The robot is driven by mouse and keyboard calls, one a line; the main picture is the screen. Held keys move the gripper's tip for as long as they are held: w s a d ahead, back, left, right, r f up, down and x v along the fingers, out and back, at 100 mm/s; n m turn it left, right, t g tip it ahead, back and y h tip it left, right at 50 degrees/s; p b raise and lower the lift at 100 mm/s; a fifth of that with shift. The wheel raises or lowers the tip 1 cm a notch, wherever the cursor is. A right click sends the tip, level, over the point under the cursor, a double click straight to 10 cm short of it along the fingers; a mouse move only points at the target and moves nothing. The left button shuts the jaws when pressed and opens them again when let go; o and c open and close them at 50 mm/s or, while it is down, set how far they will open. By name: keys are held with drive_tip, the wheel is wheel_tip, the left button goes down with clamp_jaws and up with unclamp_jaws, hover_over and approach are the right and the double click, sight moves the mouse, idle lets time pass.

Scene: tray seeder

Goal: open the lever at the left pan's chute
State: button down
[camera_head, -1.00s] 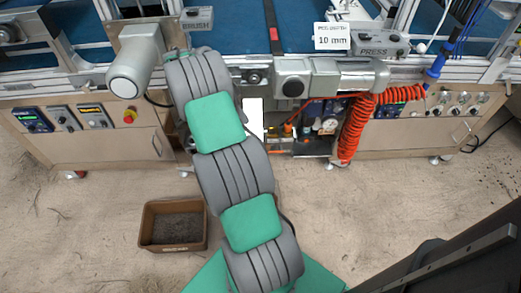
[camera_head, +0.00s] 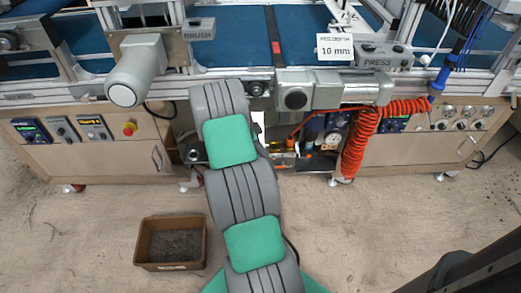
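I cannot make out the left pan, its chute or the lever in the head view. My gripper does not show clearly. My grey and green arm rises through the middle of the view towards the machine's front edge, and its far end is hidden behind its own links. A small dark part shows just left of the arm, in front of the cabinet, but I cannot tell what it is.
The seeder's blue belt (camera_head: 225,40) runs across the back. A grey motor (camera_head: 137,72) juts out left of my arm. A red coiled hose (camera_head: 362,140) hangs on the right. A brown box (camera_head: 141,257) of dark soil stands on the open floor.

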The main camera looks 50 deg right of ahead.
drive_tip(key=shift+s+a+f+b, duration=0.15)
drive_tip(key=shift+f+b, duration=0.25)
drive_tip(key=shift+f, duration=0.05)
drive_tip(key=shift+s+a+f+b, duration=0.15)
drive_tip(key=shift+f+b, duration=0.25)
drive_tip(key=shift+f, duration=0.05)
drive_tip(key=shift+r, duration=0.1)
